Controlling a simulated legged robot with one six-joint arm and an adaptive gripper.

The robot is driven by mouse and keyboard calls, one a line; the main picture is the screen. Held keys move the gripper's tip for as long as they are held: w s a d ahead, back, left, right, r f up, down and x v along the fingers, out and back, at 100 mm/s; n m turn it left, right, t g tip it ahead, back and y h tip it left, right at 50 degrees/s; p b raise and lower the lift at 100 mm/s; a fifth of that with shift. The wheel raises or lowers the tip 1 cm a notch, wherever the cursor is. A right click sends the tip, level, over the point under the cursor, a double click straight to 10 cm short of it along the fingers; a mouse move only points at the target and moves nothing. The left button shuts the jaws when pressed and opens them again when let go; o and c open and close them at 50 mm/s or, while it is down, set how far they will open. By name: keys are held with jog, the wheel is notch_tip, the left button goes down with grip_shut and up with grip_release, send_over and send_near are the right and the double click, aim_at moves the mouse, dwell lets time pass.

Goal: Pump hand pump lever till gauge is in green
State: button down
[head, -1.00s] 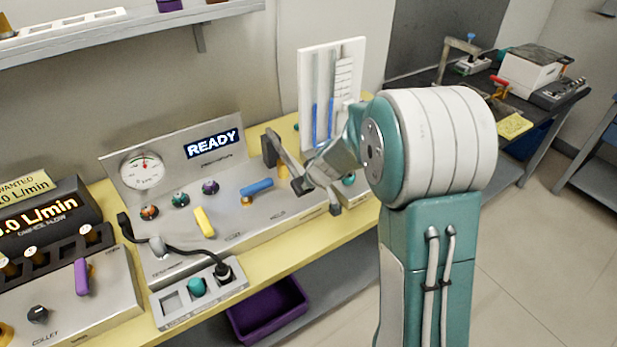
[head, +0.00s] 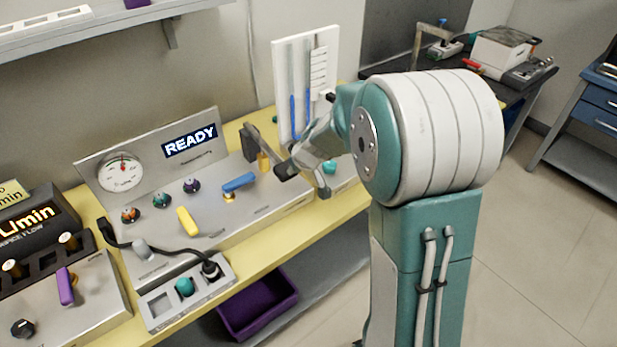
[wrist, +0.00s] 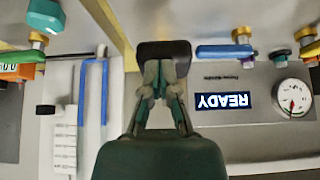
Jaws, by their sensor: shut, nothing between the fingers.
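The pump lever (head: 266,152) is a grey bar with a dark end (head: 286,171), at the right end of the sloping grey panel. In the wrist view, which is upside down, a wide black grip (wrist: 163,50) lies right at my fingertips. My gripper (wrist: 163,82) is shut with nothing between its fingers; whether it touches the grip I cannot tell. In the head view my wrist partly hides the fingers. The round white gauge (head: 122,172) is at the panel's left and also shows in the wrist view (wrist: 294,98). Its needle points roughly upward; its exact zone is too small to read.
A lit READY display (head: 190,140) is right of the gauge. A blue handle (head: 239,182), yellow handle (head: 187,221) and several knobs sit on the panel. A white board with blue tubes (head: 305,85) stands behind my wrist. A purple bin (head: 258,305) is below the bench.

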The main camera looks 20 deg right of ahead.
jog(key=s+d+r, duration=0.2)
jog(key=s+r, duration=0.2)
jog(key=s, duration=0.4)
jog(key=shift+s+r, duration=0.15)
jog(key=shift+s, duration=0.15)
jog(key=shift+d, duration=0.35)
jog(key=shift+a, duration=0.15)
dwell(1.0)
jog(key=s+a+r+m, duration=0.1)
jog(key=s+r, duration=0.2)
jog(key=s, duration=0.4)
jog(key=s+a+r+m+h, duration=0.1)
jog(key=s+a+r, duration=0.1)
jog(key=s, duration=0.5)
jog(key=s+a+r+m+h, duration=0.1)
jog(key=s+r, duration=0.4)
jog(key=s, duration=0.2)
jog(key=shift+s+a+m+g, duration=0.3)
jog(key=shift+a+g, duration=0.05)
jog(key=shift+g, duration=0.05)
